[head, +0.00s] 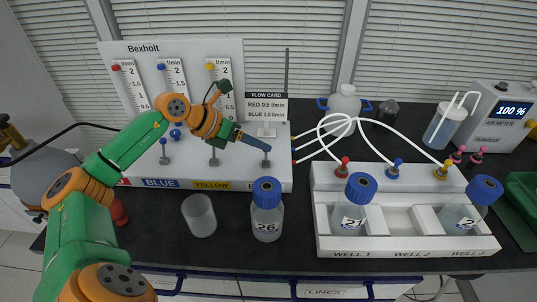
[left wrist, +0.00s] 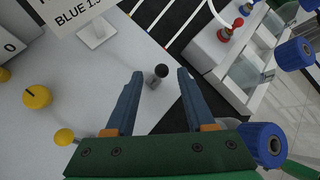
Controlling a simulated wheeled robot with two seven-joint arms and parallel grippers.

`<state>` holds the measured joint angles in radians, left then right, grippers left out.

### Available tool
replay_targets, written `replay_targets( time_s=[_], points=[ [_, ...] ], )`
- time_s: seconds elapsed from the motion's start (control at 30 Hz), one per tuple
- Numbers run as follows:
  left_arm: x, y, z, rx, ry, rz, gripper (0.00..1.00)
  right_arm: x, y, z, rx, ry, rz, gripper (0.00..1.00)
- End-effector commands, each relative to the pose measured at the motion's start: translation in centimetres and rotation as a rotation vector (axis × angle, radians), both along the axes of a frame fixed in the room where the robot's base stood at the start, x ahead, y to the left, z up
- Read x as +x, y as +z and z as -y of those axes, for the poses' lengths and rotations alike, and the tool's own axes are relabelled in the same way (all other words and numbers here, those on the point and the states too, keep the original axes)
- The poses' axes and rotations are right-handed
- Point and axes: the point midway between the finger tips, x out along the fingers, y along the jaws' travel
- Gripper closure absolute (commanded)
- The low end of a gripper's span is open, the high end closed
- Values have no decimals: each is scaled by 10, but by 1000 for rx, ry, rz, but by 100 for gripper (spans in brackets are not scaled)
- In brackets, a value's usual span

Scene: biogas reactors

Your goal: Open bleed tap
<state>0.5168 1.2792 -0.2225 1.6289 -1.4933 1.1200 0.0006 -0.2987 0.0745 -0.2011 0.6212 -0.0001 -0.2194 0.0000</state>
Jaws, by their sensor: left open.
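The likely bleed tap is a small black ball knob on a short grey stem (left wrist: 161,71), at the right end of the white Bexholt flow panel (head: 280,181). No label on it is readable. In the head view its small grey post (head: 266,163) shows just below my left fingertips. My left gripper (head: 268,148) is open and reaches down over the panel. In the left wrist view its two blue-grey fingers (left wrist: 160,76) point towards the knob, which appears between their tips. Contact cannot be told. My right gripper is in neither view.
A flow card (head: 267,106) stands behind the left gripper. Yellow knobs (left wrist: 37,97) lie left of the fingers. A blue-capped bottle (head: 267,222) and an empty beaker (head: 199,215) stand in front. The well rack (head: 408,248) with tubes and bottles is at right.

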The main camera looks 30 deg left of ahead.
Motion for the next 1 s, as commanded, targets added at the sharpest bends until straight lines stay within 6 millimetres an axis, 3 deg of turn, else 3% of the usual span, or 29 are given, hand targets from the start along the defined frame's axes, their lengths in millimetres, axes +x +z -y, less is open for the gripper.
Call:
replay_targets(
  time_s=[0.17,0.4,0.7,0.77,0.9,0.93,1.0],
  points=[
    [12,-10,8,-7,-1,0,46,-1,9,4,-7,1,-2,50],
    [40,-42,24,-6,0,0,46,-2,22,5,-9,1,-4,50],
    [45,-50,27,-2,0,1,46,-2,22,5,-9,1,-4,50],
    [45,-50,27,-2,0,1,56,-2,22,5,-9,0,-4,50],
    [45,-50,27,-2,0,1,94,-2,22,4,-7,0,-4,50],
    [45,-50,27,-2,0,1,100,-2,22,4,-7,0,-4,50],
    [45,-50,27,-2,0,1,100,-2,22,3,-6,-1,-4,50]
  ],
)
